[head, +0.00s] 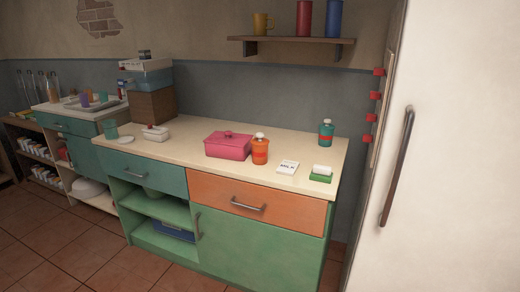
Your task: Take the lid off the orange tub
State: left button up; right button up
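An orange tub (260,152) stands upright on the cream counter top (205,133), near its front edge in the head view. A pale lid or cap (260,137) sits on top of it. The tub is just right of a pink lidded box (228,146) and looks close to it; I cannot tell if they touch. Neither of my grippers is in view.
A white card marked MILK (287,167), a green block with a white top (321,174) and a teal bottle (326,132) stand to the right. A white fridge door (440,150) bounds the right side.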

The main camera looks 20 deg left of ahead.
aim_at(259, 141)
jog(key=i+j, duration=0.15)
jog(key=j, duration=0.15)
jog(key=i+j+z, duration=0.15)
jog(key=j, duration=0.15)
jog(key=i+j, duration=0.15)
jog(key=j, duration=0.2)
jog(key=i+j+z, duration=0.15)
jog(key=j, duration=0.15)
jog(key=i+j, duration=0.15)
jog(key=j, duration=0.2)
jog(key=z, duration=0.05)
